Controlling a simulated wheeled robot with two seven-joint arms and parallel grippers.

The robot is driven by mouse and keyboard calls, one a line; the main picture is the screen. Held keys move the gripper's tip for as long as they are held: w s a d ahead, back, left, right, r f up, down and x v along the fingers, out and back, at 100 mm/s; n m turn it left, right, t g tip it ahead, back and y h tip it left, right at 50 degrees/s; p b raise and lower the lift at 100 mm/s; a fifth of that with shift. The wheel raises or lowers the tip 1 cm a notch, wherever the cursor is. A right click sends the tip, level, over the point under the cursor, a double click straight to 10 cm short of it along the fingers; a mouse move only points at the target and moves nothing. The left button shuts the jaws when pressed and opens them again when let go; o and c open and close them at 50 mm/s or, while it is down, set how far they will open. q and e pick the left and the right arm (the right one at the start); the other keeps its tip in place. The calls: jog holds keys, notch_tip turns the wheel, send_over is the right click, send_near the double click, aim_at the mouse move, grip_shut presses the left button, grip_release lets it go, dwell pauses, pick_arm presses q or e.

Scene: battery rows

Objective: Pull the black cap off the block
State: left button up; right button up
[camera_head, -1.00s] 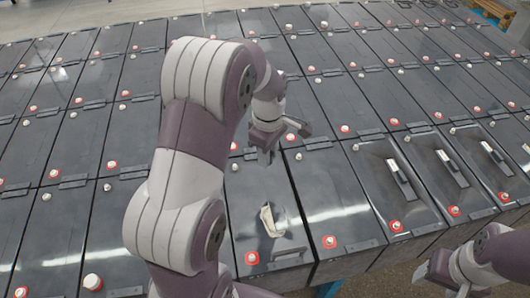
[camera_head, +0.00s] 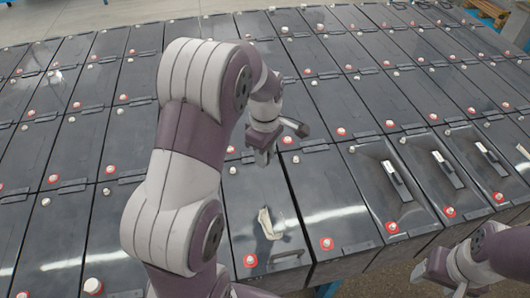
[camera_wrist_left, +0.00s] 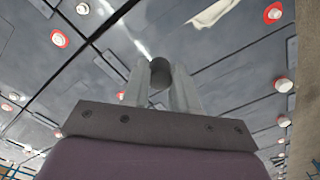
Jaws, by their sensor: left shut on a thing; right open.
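My left gripper (camera_head: 263,157) is over the battery blocks near the middle of the head view. In the left wrist view its two grey fingers (camera_wrist_left: 160,88) are shut on a small dark round piece, the black cap (camera_wrist_left: 160,72). The block (camera_head: 245,192) lies below and in front of the gripper, with a white terminal and a red-ringed terminal on top. I cannot tell whether the cap still touches a block. My right gripper (camera_head: 428,268) is open and empty at the lower right, apart from the blocks.
Rows of dark blocks stand close together with narrow gaps. A pale crumpled piece or reflection (camera_head: 266,222) shows on the block's top. Blocks at right have recessed tops with upright light pieces (camera_head: 394,178). Bare floor (camera_head: 385,283) shows in front of the rows.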

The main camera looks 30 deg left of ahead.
pick_arm(q)
jog(key=shift+r, duration=0.15)
jog(key=shift+r+p, duration=2.25)
jog(key=shift+r, duration=0.15)
